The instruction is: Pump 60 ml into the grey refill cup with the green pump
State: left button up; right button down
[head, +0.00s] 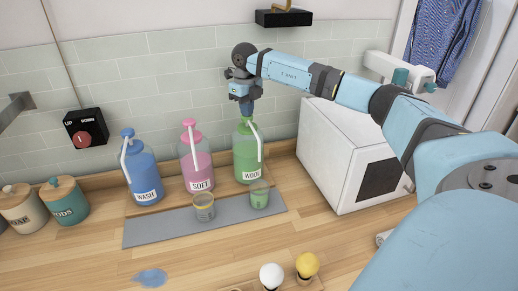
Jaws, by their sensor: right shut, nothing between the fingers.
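The green pump (246,126) tops a bottle of green liquid (248,165) labelled WOOL, at the back of the counter. My right gripper (246,108) is shut and empty, pointing down directly over the pump head; whether it touches the head is hard to tell. The pump's white spout bends down on the right side. A clear cup with greenish contents (259,197) stands below the spout on a grey mat (160,232). A second clear cup with a yellowish band (204,210) stands to its left. The colour marking the grey refill cup is unclear. My left gripper is out of view.
Blue WASH (142,175) and pink SOFT (195,165) pump bottles stand left of the green one. A white box (345,150) stands close on the right. Lidded jars (66,200) are far left. A blue puddle (150,278) lies in front; white and yellow knobs (307,264) stand near the front edge.

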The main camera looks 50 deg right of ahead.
jog(key=shift+r+p, duration=1)
jog(key=shift+r, duration=0.65)
notch_tip(320, 180, up, 6)
jog(key=p, duration=0.4)
